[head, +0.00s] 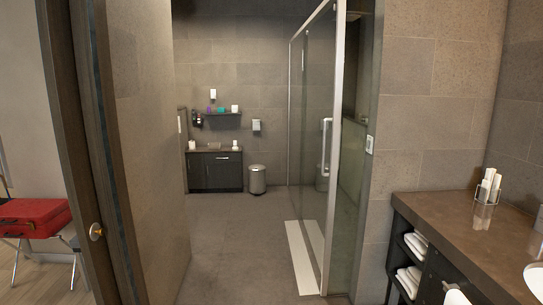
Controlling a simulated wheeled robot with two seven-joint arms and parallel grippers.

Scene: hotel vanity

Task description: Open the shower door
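The shower door (312,125) is a tall clear glass panel in a silver metal frame, right of centre in the head view. A light vertical handle (325,147) is on the glass near its close edge. The door looks shut, though I cannot be sure from this angle. A pale strip (302,257) lies on the floor along its foot. Neither of my grippers is in view.
The grey floor (235,245) before the shower is clear. A wall with a dark door frame (85,150) stands at left, a vanity counter (440,225) at right. A bin (257,179) and dark cabinet (215,172) stand at the back. A red suitcase (35,217) is far left.

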